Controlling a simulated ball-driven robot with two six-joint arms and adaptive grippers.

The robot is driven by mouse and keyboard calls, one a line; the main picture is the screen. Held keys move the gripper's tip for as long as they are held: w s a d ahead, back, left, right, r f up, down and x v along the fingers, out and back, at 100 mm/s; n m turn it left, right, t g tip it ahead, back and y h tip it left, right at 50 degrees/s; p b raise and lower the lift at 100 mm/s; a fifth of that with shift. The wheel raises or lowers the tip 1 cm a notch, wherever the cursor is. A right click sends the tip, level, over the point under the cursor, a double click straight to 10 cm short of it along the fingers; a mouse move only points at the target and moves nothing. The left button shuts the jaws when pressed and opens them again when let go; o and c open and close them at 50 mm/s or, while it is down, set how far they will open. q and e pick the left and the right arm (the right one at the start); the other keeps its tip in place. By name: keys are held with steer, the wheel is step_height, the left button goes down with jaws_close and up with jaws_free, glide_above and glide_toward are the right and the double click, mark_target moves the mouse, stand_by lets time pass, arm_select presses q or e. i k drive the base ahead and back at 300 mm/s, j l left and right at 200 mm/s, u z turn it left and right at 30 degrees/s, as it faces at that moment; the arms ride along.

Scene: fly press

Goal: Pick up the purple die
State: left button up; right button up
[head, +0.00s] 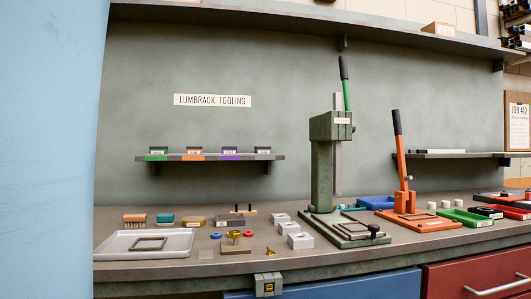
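The purple die (230,151) appears to be the small dark block above the purple strip on the small wall shelf. It is third from the left in a row with similar blocks over green, orange and grey strips. It is small in the head view, so its details are hard to tell. Neither of my grippers is in view.
The wall shelf (180,158) hangs above the workbench (390,262). A white tray (180,245), brushes and small metal blocks stand below it. A green fly press (325,165) and an orange lever press (401,165) stand further right. A pale blue surface (45,150) blocks the left side.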

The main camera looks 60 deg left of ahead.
mark_target(225, 149)
steer(key=i+j+u, duration=0.1)
steer(key=u, duration=0.85)
steer(key=i+u, duration=0.15)
steer(key=u, duration=0.35)
steer(key=i+u, duration=0.1)
steer(key=u, duration=0.35)
steer(key=i+u, duration=0.1)
steer(key=u, duration=0.4)
